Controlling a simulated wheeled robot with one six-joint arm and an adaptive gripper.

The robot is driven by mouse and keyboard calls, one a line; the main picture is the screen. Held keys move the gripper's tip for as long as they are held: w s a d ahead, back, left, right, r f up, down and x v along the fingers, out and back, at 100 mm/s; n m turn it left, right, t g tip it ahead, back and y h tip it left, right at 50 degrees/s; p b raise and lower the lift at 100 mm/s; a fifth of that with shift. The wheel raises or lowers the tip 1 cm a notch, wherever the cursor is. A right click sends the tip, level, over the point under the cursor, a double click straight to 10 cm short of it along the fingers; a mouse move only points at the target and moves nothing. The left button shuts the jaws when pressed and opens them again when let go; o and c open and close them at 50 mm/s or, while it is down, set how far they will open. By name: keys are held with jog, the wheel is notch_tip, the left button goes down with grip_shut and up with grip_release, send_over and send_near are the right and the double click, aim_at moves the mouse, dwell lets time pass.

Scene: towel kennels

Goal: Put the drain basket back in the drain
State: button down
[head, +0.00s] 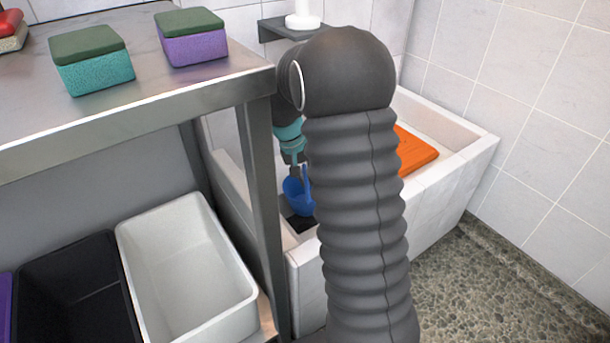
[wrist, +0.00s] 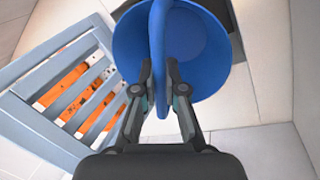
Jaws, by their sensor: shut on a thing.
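The blue drain basket (head: 298,196) hangs below my gripper (head: 296,165) in the head view, low inside the white tiled tub. In the wrist view the drain basket (wrist: 200,50) is a round blue bowl with an upright handle. My gripper (wrist: 164,92) is shut on that handle. A dark square (head: 302,223), which looks like the drain opening, lies just below the basket in the head view. A dark patch (wrist: 218,12) also shows behind the basket in the wrist view. I cannot tell whether the basket touches it. My arm hides part of the tub.
The white tub (head: 455,160) holds an orange slab (head: 415,152). A grey-blue slatted rack (wrist: 62,100) is at left in the wrist view, over orange. A steel table (head: 150,95) with sponge blocks (head: 92,60) stands left, above a white bin (head: 185,265) and black bin (head: 75,290).

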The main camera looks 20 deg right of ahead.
jog(key=shift+f+b, duration=2.15)
jog(key=shift+f, duration=3.3)
jog(key=c, duration=0.7)
grip_release()
jog(key=shift+r, duration=0.1)
jog(key=shift+r+p, duration=5.45)
jog(key=shift+r, duration=2.5)
